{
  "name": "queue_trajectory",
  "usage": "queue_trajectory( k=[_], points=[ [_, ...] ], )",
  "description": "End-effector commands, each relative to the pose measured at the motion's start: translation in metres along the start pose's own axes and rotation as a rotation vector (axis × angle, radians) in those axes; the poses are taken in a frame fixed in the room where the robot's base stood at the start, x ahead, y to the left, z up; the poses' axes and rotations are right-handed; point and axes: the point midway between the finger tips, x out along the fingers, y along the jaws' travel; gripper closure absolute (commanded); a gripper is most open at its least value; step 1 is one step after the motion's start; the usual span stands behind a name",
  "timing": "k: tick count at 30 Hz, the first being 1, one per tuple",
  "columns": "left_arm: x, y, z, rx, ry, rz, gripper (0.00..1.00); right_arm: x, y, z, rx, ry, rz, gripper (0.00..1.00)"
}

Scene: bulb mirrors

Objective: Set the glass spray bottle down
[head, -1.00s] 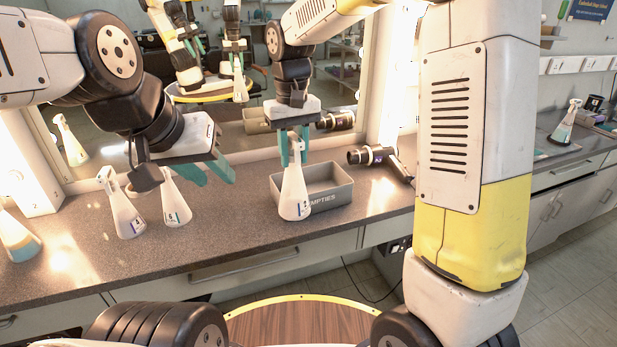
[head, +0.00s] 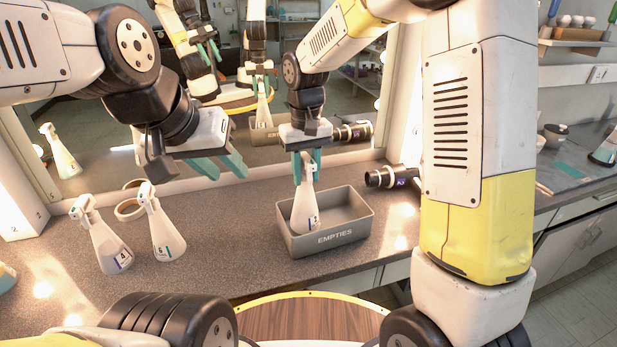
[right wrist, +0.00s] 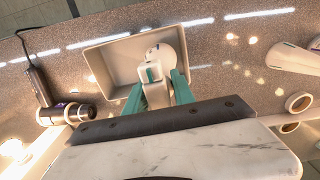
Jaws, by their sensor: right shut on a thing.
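The glass spray bottle (head: 305,212) is white and cone-shaped, with a dark label low on its body. My right gripper (head: 306,165) is shut on its neck and holds it roughly upright. The bottle is over or inside the left part of the grey bin marked EMPTIES (head: 341,237); I cannot tell if its base touches the floor. In the right wrist view, the bottle (right wrist: 168,55) shows between the fingers, within the bin's outline (right wrist: 108,68). My left gripper (head: 226,167) is open and empty above the counter.
Two similar spray bottles, one labelled 4 (head: 108,245) and one labelled 6 (head: 163,232), stand on the counter at left. Tape rolls (head: 130,208) lie behind them. A hair dryer (head: 390,176) lies right of the bin. A mirror rises behind. The counter between bottles and bin is clear.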

Motion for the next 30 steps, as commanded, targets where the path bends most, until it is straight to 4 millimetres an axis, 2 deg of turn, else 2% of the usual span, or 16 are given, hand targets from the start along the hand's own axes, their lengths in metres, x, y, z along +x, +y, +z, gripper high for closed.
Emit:
queue_trajectory(
  k=[9, 20, 21, 24, 30],
  points=[
    [0.000, 0.000, 0.000, 0.000, 0.000, 0.000, 0.64, 0.036, 0.000, 0.000, 0.001, -0.001, 0.001, 1.00],
    [0.000, 0.000, 0.000, 0.000, 0.000, 0.000, 0.64, 0.041, 0.000, 0.000, 0.001, 0.000, 0.001, 1.00],
    [0.000, 0.000, 0.000, 0.000, 0.000, 0.000, 0.64, 0.042, 0.000, 0.000, 0.001, 0.000, 0.001, 0.66],
    [0.000, 0.000, 0.000, 0.000, 0.000, 0.000, 0.64, 0.041, 0.000, 0.000, 0.001, 0.000, 0.001, 0.48],
    [0.000, 0.000, 0.000, 0.000, 0.000, 0.000, 0.64, 0.041, 0.000, 0.000, 0.001, 0.001, 0.001, 0.48]
  ],
)
